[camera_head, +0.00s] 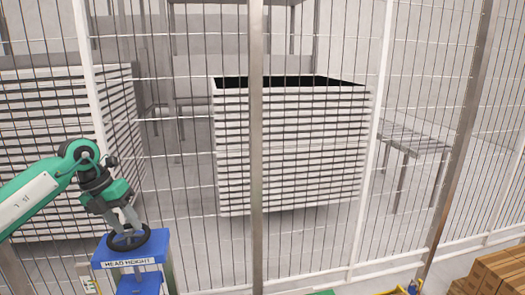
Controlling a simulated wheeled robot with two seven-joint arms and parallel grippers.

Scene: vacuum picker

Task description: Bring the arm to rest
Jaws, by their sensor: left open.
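My left arm, green and dark grey, comes in from the left. My left gripper (126,232) points down over a black ring-shaped handwheel (143,243) on top of a blue stand (108,254). The stand has a white label reading HEAD HEIGHT (130,263). The gripper is open, with its fingertips down at the wheel; I cannot tell whether they touch it. My right gripper is not in view.
A wire mesh fence with a grey post (256,150) stands right behind the stand. Behind it are a large slatted white bin (290,150), a second slatted stack (40,120) and a roller table (415,140). Brown boxes (497,272) sit at the lower right.

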